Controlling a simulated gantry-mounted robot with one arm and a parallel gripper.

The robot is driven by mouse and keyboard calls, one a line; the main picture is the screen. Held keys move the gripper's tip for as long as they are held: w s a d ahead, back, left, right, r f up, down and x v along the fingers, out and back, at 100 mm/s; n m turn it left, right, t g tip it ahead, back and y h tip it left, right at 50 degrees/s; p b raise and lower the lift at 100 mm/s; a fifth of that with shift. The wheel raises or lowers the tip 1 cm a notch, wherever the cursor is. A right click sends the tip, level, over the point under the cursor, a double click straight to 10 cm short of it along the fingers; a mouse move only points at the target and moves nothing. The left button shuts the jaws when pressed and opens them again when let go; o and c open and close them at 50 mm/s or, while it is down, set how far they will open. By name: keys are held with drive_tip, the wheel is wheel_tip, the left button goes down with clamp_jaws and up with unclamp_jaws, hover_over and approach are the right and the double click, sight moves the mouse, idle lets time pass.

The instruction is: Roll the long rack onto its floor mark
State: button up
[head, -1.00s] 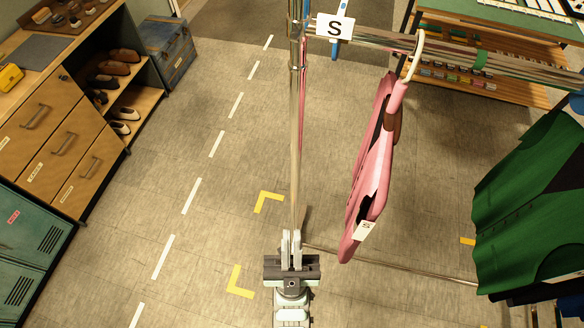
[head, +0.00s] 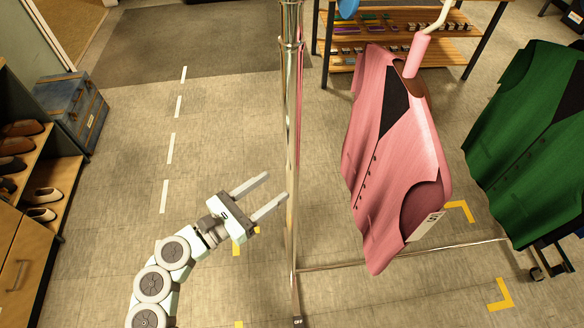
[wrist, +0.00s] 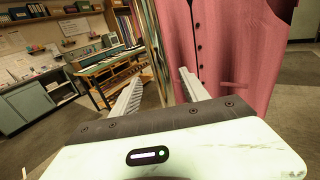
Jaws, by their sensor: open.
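The long rack shows in the head view as a shiny upright post (head: 291,140) with a low rail (head: 400,256) running right from it. A pink vest (head: 385,150) and a green vest (head: 530,140) hang to its right. Yellow corner marks lie on the floor: two right ones (head: 461,210) (head: 502,294) are clear, and the left ones (head: 238,246) are partly hidden or cut off. The post's foot stands between left and right marks. My gripper (head: 275,187) is open and empty, left of the post; whether a fingertip touches it I cannot tell. The wrist view shows the open fingers (wrist: 160,85) before the pink vest (wrist: 215,55).
A blue trunk (head: 70,112) and a shoe shelf (head: 50,190) stand at the left. A wooden shelf table (head: 390,35) stands behind the rack. A dashed white line (head: 170,148) crosses open floor left of the rack.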

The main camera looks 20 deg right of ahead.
drive_tip(key=p+x, duration=0.2)
drive_tip(key=x, duration=0.8)
drive_tip(key=shift+s, duration=0.15)
clamp_jaws()
idle(1.0)
